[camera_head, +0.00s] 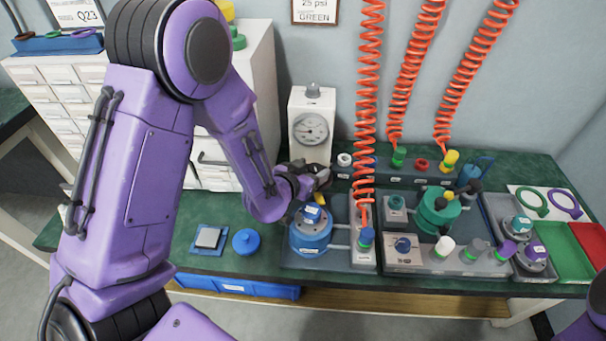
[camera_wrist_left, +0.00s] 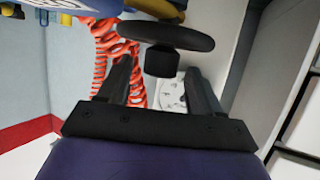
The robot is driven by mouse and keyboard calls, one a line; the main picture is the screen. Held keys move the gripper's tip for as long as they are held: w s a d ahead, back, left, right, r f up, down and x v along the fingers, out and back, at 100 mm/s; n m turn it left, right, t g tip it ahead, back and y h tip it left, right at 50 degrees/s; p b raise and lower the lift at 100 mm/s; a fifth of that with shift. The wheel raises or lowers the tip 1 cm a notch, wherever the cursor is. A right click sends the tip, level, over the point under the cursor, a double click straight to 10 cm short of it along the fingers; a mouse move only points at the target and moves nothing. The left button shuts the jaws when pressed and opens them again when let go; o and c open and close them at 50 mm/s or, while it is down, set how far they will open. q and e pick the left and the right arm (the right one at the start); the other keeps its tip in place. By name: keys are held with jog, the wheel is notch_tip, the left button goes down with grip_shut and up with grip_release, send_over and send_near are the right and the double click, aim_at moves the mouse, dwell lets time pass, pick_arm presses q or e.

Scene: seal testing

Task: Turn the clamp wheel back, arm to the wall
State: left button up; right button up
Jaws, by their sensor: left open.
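My left gripper (camera_head: 316,180) is above and just behind the blue round chamber (camera_head: 310,238) on the grey test fixture. In the left wrist view my gripper (camera_wrist_left: 157,75) is open. A black wheel with a short hub (camera_wrist_left: 170,35), likely the clamp wheel, shows at its fingertips. The hub sits between the finger lines, and I cannot tell whether the fingers touch it. In the head view my gripper and forearm largely hide the wheel and the clamp arm. My right gripper is not in view.
A white pressure gauge box (camera_head: 311,128) stands behind my left gripper. Orange coiled hoses (camera_head: 368,90) hang close to its right. A teal chamber (camera_head: 437,213) and the grey valve panel (camera_head: 403,262) are to the right. A blue lid (camera_head: 246,241) lies left of the fixture.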

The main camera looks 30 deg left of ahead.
pick_arm(q)
jog(key=p+v, duration=0.5)
jog(key=v, duration=0.3)
jog(key=shift+s+p, duration=0.15)
jog(key=shift+p, duration=0.25)
jog(key=shift+r, duration=0.1)
